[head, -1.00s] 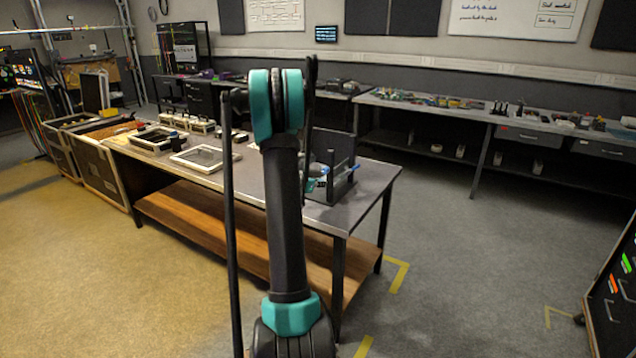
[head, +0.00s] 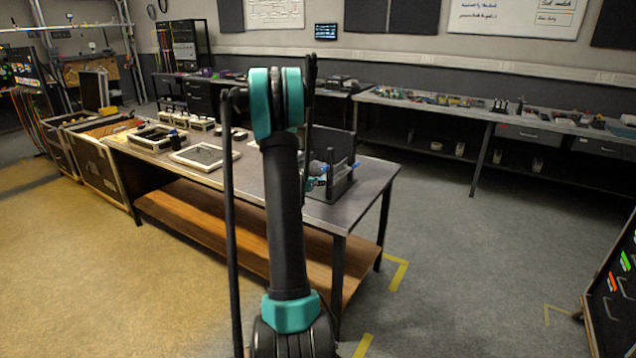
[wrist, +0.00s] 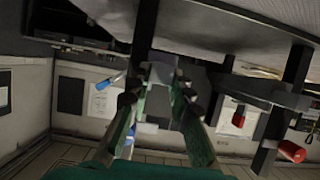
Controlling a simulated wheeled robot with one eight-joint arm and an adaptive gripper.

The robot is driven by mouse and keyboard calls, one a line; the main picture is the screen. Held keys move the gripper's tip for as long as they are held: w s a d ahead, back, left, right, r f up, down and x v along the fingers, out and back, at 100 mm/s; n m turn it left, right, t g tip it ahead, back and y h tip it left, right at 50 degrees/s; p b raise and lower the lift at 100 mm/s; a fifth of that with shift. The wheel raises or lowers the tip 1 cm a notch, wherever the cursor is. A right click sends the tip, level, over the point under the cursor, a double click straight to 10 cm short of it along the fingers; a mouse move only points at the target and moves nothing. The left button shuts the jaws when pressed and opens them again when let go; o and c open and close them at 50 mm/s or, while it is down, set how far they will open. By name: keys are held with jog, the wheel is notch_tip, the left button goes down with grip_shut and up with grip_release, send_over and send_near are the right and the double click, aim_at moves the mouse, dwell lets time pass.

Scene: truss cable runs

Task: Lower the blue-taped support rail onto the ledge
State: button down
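A dark upright fixture (head: 335,150) with a low base stands on the near table's right end in the head view. A small blue piece (head: 354,165) shows at it, partly behind the dark frame. In the wrist view a thin bar with a blue band (wrist: 106,83) sticks out left of my gripper (wrist: 160,88); it looks like the blue-taped rail. Its inner end runs behind the left finger. The green fingers stand apart, with a greyish piece between their tips; whether they clamp it is unclear. I cannot make out the ledge.
The near table (head: 352,209) also carries flat frames (head: 205,156) at its left. Dark posts (wrist: 143,30) and a red cylinder (wrist: 292,152) stand close around my gripper in the wrist view. A long bench (head: 480,113) lines the back wall.

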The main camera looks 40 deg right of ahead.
jog(key=c, duration=1.3)
grip_release()
jog(key=v, duration=1.2)
